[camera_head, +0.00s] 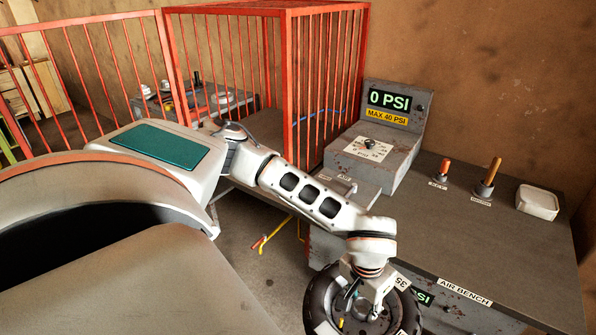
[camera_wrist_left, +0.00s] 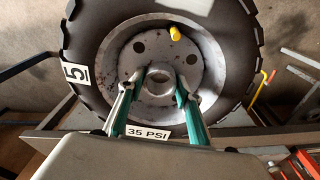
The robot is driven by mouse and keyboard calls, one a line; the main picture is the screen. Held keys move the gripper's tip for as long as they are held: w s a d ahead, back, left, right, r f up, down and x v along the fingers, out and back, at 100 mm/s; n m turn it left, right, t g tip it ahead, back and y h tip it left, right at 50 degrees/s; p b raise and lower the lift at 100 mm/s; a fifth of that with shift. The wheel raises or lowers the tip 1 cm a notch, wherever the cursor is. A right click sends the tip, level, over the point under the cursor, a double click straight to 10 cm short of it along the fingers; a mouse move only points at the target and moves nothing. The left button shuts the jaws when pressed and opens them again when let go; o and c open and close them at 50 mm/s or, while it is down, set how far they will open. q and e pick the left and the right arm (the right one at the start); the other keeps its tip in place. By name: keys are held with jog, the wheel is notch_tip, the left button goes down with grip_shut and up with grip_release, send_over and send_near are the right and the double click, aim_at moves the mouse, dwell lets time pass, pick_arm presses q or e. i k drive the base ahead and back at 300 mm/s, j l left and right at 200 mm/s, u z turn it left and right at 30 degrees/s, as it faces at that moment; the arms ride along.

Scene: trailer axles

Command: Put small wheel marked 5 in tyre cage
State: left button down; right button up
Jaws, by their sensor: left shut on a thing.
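The wheel marked 5 (camera_head: 318,301) has a black treaded tyre and a grey rim. It hangs at the bottom edge of the head view, partly cut off, by the front of the bench. In the left wrist view the wheel (camera_wrist_left: 100,43) shows a "5" label, a "35 PSI" label and a yellow valve cap. My left gripper (camera_wrist_left: 161,80) is shut on the wheel at its hub; it also shows in the head view (camera_head: 362,306). The tyre cage (camera_head: 287,10) has red bars and stands behind my left arm. My right gripper is out of view.
The air bench (camera_head: 480,245) on the right carries a gauge box (camera_head: 375,150) reading 0 PSI, two levers and a white dish (camera_head: 537,202). Another red barred panel (camera_head: 75,70) is at the left. A yellow bar (camera_head: 272,235) lies low between cage and bench.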

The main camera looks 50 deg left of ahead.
aim_at(273, 140)
jog(key=k+j, duration=0.1)
jog(key=j, duration=0.45)
jog(key=k+j, duration=0.1)
jog(key=j, duration=0.4)
jog(key=k+j, duration=0.15)
jog(key=j, duration=0.4)
jog(key=k+j, duration=0.1)
jog(key=j, duration=0.4)
jog(key=u, duration=0.05)
